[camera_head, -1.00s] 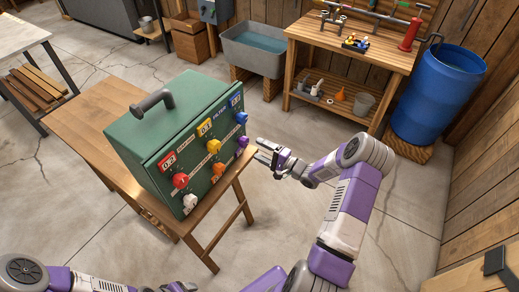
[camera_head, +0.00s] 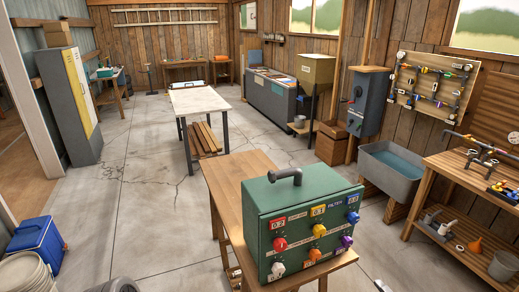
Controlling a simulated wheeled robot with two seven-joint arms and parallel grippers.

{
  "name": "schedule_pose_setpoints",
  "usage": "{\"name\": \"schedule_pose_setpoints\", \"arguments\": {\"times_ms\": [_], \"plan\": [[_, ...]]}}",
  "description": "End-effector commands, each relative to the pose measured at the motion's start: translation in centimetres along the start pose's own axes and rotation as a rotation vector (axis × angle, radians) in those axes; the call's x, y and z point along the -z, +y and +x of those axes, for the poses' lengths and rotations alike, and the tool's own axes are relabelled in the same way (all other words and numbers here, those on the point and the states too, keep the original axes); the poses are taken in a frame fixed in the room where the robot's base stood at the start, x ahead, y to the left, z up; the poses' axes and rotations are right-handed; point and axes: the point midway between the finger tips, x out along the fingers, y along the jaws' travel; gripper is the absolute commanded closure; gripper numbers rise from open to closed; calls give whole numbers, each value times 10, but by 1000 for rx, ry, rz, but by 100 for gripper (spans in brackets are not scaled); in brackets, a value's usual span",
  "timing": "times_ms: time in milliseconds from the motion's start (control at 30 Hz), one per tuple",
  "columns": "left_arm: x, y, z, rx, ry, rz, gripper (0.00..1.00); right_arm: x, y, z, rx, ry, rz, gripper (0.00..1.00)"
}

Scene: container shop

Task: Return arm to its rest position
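A green box (camera_head: 305,205) with a dark handle on its lid stands on a wooden table (camera_head: 226,183). Its front has red, yellow and blue number plates above several coloured knobs. A sliver of what looks like my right gripper (camera_head: 381,286) shows at the bottom edge, right of the box and apart from it; its fingers cannot be made out. Only a dark rounded piece of my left arm shows at the bottom edge. My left gripper is out of view.
A metal-legged table (camera_head: 200,100) stands behind. A grey sink (camera_head: 392,172) and a wooden workbench (camera_head: 440,187) stand at the right. The concrete floor left of the wooden table is clear.

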Motion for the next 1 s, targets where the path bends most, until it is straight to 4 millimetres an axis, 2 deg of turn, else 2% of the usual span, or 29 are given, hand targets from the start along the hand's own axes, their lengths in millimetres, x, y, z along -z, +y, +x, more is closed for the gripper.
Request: {"name": "schedule_pose_setpoints", "arguments": {"times_ms": [100,367,467,567,667,800,900,1000], "plan": [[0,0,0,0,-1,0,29,-14,16,16,-46,24,-38,29],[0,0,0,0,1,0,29,-50,61,40,-208,64,-149,29],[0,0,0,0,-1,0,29,-73,86,46,-310,58,-206,29],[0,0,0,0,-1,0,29,-106,119,47,-450,22,-283,29],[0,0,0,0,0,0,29,-151,158,35,-633,-65,-382,29],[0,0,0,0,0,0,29,-217,204,-6,-889,-266,-523,29],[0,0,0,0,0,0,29,-256,224,-44,-1036,-435,-604,29],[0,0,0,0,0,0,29,-285,235,-78,-1138,-584,-658,29]]}}
